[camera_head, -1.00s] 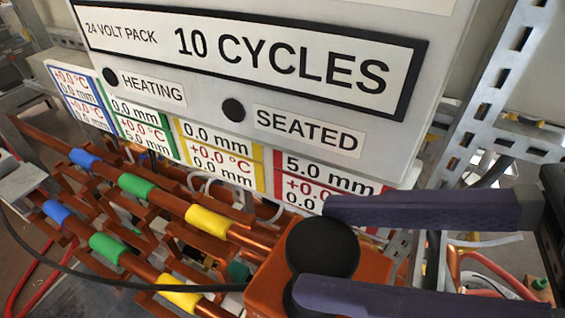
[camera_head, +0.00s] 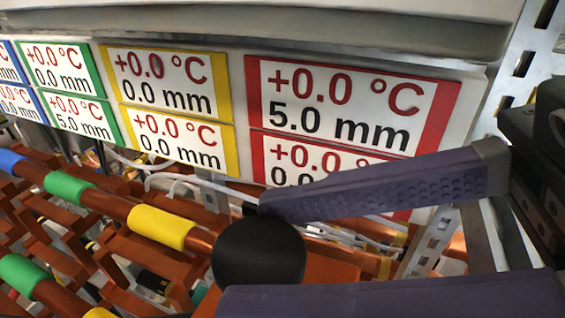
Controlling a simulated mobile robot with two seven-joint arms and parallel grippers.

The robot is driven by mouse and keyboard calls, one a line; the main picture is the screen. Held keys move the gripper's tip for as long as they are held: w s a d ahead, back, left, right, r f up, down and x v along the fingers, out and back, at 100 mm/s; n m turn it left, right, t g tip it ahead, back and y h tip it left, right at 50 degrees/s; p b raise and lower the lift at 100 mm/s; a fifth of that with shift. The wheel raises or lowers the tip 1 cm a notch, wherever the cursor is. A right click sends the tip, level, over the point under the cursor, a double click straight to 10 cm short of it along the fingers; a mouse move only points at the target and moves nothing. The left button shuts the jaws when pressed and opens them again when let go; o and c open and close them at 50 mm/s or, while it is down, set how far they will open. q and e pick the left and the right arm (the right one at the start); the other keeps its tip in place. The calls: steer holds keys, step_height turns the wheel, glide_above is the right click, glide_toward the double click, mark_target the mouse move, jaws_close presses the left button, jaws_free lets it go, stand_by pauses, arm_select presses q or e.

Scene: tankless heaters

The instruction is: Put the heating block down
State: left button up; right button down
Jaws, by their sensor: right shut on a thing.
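My right gripper (camera_head: 250,258) comes in from the right and is shut on the round black knob (camera_head: 258,252) of the heating block. One purple-grey finger is above the knob and the other is below it. The block's orange body (camera_head: 338,270) shows only partly behind the knob and between the fingers. Its underside is hidden, so I cannot tell whether it touches the copper pipes. The red-framed upper display (camera_head: 350,105) above it reads +0.0 °C and 5.0 mm. My left gripper is not in view.
Copper pipes with yellow (camera_head: 162,227), green (camera_head: 68,187) and blue bands run at the left over orange-brown brackets. Yellow-framed (camera_head: 165,80) and green-framed (camera_head: 63,68) displays hang above them. White cables pass behind the knob. A perforated metal upright (camera_head: 525,60) stands at the right.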

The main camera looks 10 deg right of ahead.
mark_target(318, 278)
steer(key=w+d+f+b, duration=0.1)
steer(key=b, duration=0.2)
steer(key=w+d+f+b, duration=0.1)
steer(key=w+b, duration=0.1)
steer(key=b, duration=0.2)
steer(key=shift+w+d+f, duration=0.1)
steer(key=shift+w+f, duration=0.1)
steer(key=shift+f, duration=0.05)
steer(key=shift+d, duration=0.1)
steer(key=shift+w+d+r, duration=0.15)
steer(key=shift+w, duration=0.15)
steer(key=shift+w+d+f, duration=0.5)
steer(key=shift+w+f, duration=0.15)
steer(key=shift+w, duration=0.05)
steer(key=shift+w+d+f, duration=0.45)
steer(key=shift+w+f, duration=0.15)
steer(key=shift+w, duration=0.1)
steer(key=shift+f, duration=0.15)
